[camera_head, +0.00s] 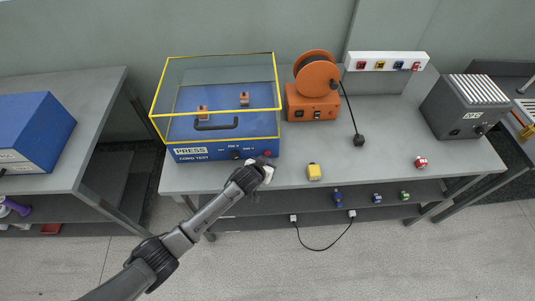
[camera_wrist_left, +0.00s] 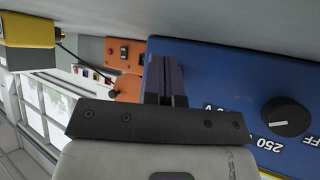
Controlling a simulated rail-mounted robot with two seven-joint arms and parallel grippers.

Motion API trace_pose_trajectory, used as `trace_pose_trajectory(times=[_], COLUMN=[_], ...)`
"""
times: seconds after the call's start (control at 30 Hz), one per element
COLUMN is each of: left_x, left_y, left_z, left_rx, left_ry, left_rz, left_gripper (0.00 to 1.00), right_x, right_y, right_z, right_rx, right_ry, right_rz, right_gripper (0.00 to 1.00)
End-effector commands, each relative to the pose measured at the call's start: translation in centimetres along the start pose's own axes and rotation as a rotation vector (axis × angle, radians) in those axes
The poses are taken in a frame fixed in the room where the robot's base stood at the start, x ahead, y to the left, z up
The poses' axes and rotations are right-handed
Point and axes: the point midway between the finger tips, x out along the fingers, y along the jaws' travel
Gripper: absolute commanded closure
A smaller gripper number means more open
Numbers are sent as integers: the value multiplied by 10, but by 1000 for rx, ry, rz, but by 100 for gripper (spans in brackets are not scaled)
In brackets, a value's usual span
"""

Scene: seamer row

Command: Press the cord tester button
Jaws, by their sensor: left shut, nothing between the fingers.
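The cord tester (camera_head: 205,152) is a blue box with a yellow-edged clear lid, shut, on the left part of the grey bench. A small red button (camera_head: 267,153) sits at the right end of its front panel, right of a black knob (camera_head: 235,154). My left gripper (camera_head: 267,168) is shut and empty, just in front of the panel's right end, close below the red button. In the left wrist view its fingers (camera_wrist_left: 166,78) point at the blue panel beside the black dial (camera_wrist_left: 288,115). The button does not show there, and contact cannot be told.
An orange cord reel (camera_head: 313,100) stands right of the tester, its black plug lying on the bench. A yellow block (camera_head: 314,172) sits near the front edge. A white socket strip (camera_head: 386,62) and a grey machine (camera_head: 465,106) are further right.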

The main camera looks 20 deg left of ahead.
Motion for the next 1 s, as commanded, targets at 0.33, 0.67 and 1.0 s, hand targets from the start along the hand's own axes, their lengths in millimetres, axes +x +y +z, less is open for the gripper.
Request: trace_pose_trajectory(times=[0.33, 0.67, 1.0], left_x=[0, 0, 6], left_y=[0, 0, -4], left_z=[0, 0, -4], left_rx=[0, 0, -1], left_ry=[0, 0, 0], left_rz=[0, 0, 0], left_gripper=[100, 100, 100], right_x=[0, 0, -1], right_y=[-2, -3, -2], right_z=[0, -1, -1], right_rx=[5, 10, 8], right_ry=[1, 1, 1], right_rz=[-4, -8, -7], right_gripper=[57, 57, 57])
